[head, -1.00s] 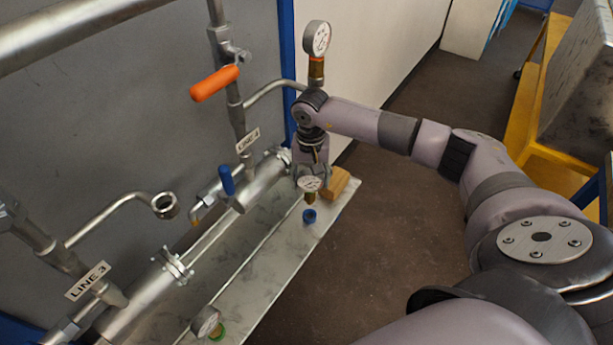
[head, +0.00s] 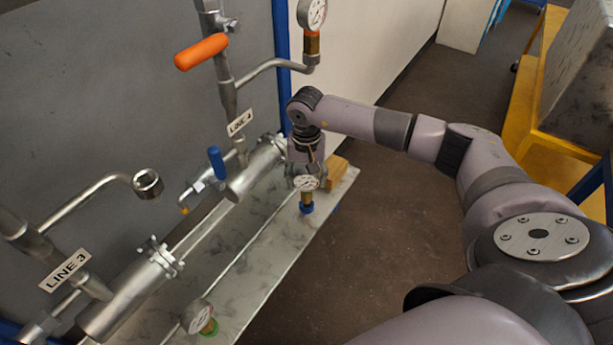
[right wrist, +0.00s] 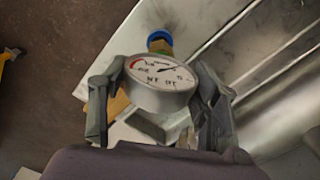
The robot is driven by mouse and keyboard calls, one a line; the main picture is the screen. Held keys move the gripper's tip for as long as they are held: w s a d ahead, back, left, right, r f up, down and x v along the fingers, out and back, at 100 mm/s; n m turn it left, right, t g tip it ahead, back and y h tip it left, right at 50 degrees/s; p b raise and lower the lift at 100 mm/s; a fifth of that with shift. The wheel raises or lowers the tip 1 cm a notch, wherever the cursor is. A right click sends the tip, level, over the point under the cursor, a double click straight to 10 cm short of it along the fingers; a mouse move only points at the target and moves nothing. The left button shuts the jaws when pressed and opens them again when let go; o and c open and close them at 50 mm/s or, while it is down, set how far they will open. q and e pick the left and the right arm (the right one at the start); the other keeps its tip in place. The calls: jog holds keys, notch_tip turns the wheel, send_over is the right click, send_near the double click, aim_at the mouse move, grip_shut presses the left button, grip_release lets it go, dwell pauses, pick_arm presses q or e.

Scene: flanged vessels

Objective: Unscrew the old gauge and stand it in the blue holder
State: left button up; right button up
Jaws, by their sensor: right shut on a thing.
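The old gauge (head: 306,182), with a white dial and brass stem, is in my right gripper (head: 304,174), above the metal ledge. In the right wrist view the gauge (right wrist: 160,80) sits between the two fingers (right wrist: 160,97). The blue holder (head: 306,209) is on the ledge directly below the gauge. The brass stem's lower end meets or enters the holder; how deep it sits is not clear. The holder also shows in the right wrist view (right wrist: 160,35). The gauge looks about upright in the head view. My left gripper is out of view.
The LINE 3 pipe ends in an empty socket (head: 148,184). A third gauge (head: 312,14) is on the other line. A wooden block (head: 336,172) lies beside my right gripper.

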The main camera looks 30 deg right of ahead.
jog(key=shift+b, duration=0.45)
dwell(1.0)
jog(key=shift+f, duration=0.15)
jog(key=shift+f+b, duration=1.15)
jog(key=shift+b, duration=0.05)
jog(key=o, duration=1.3)
jog(key=shift+o, duration=0.2)
notch_tip(320, 180, up, 12)
jog(key=shift+r, duration=0.1)
